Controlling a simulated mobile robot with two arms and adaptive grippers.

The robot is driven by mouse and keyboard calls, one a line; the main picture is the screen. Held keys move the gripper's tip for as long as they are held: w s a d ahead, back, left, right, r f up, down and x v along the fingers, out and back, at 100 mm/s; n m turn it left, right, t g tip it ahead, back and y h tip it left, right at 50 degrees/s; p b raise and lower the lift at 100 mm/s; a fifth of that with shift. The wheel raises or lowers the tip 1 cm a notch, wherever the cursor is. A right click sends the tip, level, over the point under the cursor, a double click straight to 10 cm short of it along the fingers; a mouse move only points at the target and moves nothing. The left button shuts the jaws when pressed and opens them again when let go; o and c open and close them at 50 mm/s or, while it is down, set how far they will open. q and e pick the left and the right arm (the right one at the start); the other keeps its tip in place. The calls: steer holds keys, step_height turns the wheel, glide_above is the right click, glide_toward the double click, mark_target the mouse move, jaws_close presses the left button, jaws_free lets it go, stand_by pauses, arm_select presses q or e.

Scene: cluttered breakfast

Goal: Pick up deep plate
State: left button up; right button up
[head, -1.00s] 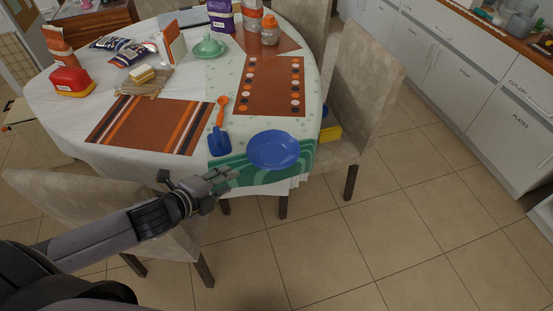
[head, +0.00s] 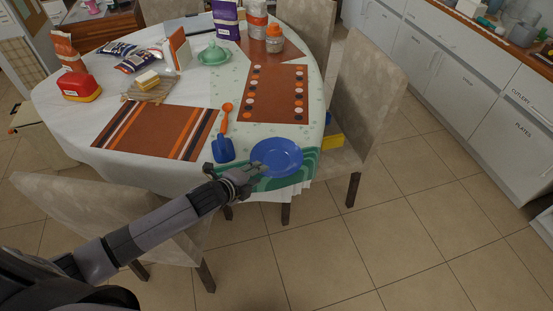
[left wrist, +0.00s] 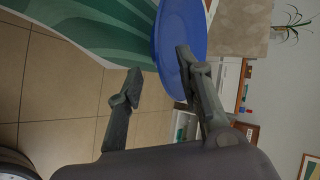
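The deep plate (head: 277,155) is round and blue. It lies near the front edge of the table, on the green patterned part of the cloth. My left gripper (head: 246,174) is at the plate's left front rim in the head view. In the left wrist view the gripper (left wrist: 158,66) has its two fingers spread apart. The blue plate (left wrist: 178,35) shows there with its rim between the fingers, one finger overlapping the plate. I cannot tell whether either finger touches it. My right gripper is not in view.
A dotted orange placemat (head: 275,94) and a striped placemat (head: 150,132) lie behind and left. Chairs (head: 358,105) stand close around the table. Open tiled floor lies at the front right.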

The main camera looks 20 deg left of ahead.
mark_target(277, 160)
arm_select(q)
steer(key=x, duration=0.4)
steer(key=shift+r, duration=0.1)
jaws_close()
stand_by(0.3)
